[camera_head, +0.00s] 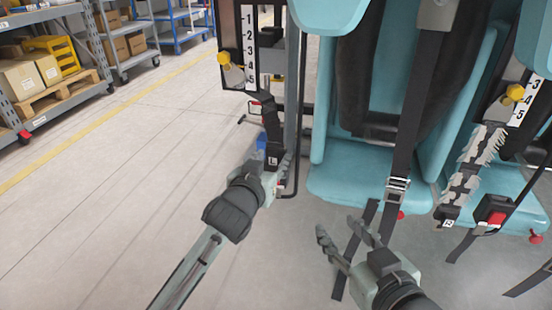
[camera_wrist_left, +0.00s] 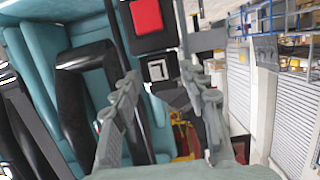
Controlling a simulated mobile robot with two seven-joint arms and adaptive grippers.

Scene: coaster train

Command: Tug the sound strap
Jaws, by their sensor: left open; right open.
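A dark strap (camera_head: 270,122) with an L tag (camera_head: 272,161) hangs at the left post, and its edges look smooth. The L tag also shows in the left wrist view (camera_wrist_left: 158,69), below a red square (camera_wrist_left: 147,15). My left gripper (camera_head: 277,162) is open at the tag; the wrist view shows the tag between and beyond the fingers, contact unclear. At the right, a grey strap (camera_head: 468,178) with ragged edges ends in an R tag (camera_head: 447,223). My right gripper (camera_head: 338,230) is open and empty in front of the middle seat.
A teal seat (camera_head: 345,175) has a long dark strap with a metal buckle (camera_head: 397,186) down its front. A red-button buckle (camera_head: 494,214) lies at the right. Number scales (camera_head: 249,45) with yellow knobs stand at both sides. Shelves (camera_head: 60,75) are far left; floor between is clear.

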